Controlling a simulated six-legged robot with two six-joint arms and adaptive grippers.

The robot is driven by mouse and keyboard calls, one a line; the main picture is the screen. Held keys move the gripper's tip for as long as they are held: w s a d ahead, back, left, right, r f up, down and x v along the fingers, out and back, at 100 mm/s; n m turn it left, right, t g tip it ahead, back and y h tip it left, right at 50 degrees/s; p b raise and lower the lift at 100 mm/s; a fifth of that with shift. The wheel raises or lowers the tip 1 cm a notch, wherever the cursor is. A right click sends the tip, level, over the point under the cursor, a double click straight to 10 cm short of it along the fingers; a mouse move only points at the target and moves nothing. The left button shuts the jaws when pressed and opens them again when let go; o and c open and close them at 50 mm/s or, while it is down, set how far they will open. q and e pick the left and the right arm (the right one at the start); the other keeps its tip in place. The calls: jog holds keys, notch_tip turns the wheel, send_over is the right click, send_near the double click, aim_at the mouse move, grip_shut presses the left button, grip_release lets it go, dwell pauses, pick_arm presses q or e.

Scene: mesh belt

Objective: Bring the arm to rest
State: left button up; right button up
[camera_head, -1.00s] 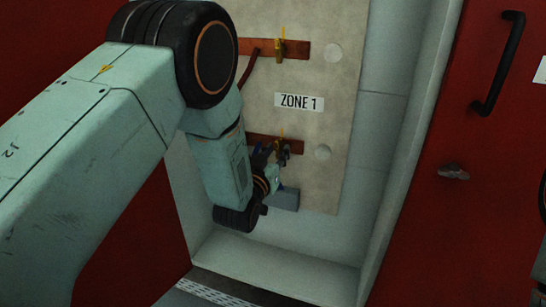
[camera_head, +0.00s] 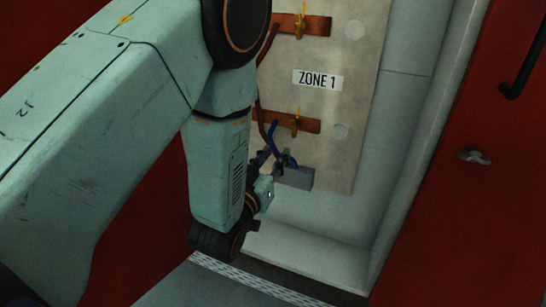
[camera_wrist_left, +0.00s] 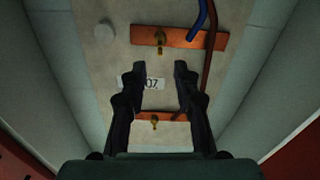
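My left arm reaches in from the left in the head view. Its gripper (camera_head: 268,160) is partly hidden by the wrist and sits just left of a grey box on the panel. In the left wrist view the two dark fingers (camera_wrist_left: 156,72) are apart with nothing between them, and the panel shows beyond. The pale panel (camera_head: 345,110) carries a "ZONE 1" label (camera_head: 318,80), an upper copper bar (camera_head: 318,25) and a lower copper bar (camera_head: 310,125), each with a brass clamp. My right gripper is out of view.
A blue cable (camera_head: 274,132) and a brown cable (camera_head: 261,98) hang near the lower bar, above the grey box (camera_head: 298,179). The recess has pale side walls (camera_head: 405,115). A red door (camera_head: 450,230) with a black handle (camera_head: 520,65) stands at right.

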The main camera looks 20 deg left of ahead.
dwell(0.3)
pick_arm(q)
jog(key=s+a+f+g, duration=0.1)
jog(key=s+f+g, duration=0.4)
jog(key=f, duration=0.4)
jog(key=s+a+f+g, duration=0.1)
jog(key=s+f+g, duration=0.3)
jog(key=s+f, duration=0.3)
jog(key=s+f+g, duration=0.4)
jog(key=s+f, duration=0.2)
jog(key=s, duration=0.5)
jog(key=s+a+f+g, duration=0.1)
jog(key=s+f+g, duration=0.4)
jog(key=s, duration=0.7)
jog(key=shift+s+f+y, duration=0.3)
jog(key=shift+f, duration=0.1)
